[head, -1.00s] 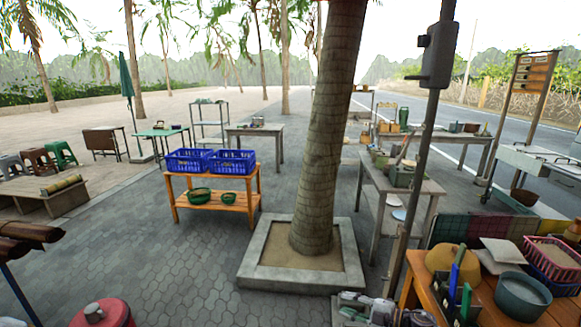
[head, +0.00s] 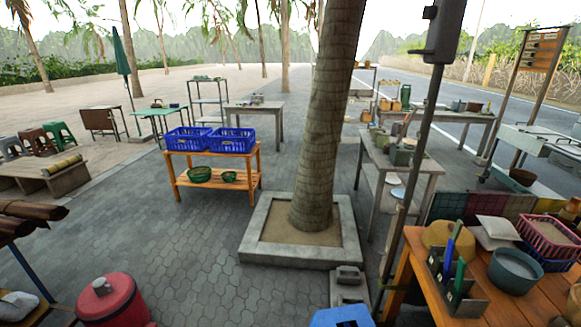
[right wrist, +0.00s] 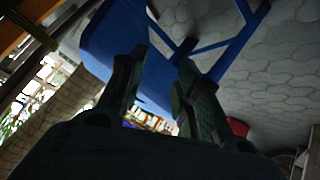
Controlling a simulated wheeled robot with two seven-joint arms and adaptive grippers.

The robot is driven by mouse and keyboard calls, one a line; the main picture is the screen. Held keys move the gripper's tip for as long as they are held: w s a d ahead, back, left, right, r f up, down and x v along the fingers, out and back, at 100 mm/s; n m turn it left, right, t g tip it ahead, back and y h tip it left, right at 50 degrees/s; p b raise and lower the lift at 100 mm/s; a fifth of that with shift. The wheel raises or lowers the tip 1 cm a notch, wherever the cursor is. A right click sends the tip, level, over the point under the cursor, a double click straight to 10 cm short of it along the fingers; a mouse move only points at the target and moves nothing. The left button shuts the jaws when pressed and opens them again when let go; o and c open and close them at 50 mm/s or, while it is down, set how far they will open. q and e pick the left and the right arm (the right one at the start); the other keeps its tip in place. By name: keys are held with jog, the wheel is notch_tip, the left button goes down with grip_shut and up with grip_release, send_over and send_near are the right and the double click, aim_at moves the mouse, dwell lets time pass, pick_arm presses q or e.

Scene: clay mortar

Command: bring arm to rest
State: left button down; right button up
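My right gripper (right wrist: 160,72) shows in the right wrist view. Its two dark fingers are apart, with nothing visible between them. Beyond the fingers is a blue stool-like thing (right wrist: 112,38) with blue legs over grey paving. In the head view neither gripper is in view.
An orange wooden table (head: 405,290) with bowls and a tool holder stands at the right. A red lidded container (head: 110,300) is at lower left. A tree trunk (head: 325,130) rises from a square planter (head: 300,258). The paving at left centre is clear.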

jog(key=s+f+m+g, duration=0.1)
jog(key=s+f, duration=0.3)
jog(key=s, duration=0.7)
jog(key=s+a+f+m+g+h, duration=0.1)
jog(key=s+f+g, duration=0.3)
jog(key=s, duration=0.8)
jog(key=s+a+f+m+g, duration=0.1)
jog(key=s+f, duration=0.4)
jog(key=s, duration=0.7)
jog(key=shift+s+a+f+m+g+h, duration=0.25)
jog(key=shift+f+m+g+h, duration=0.15)
jog(key=shift+m+g, duration=0.55)
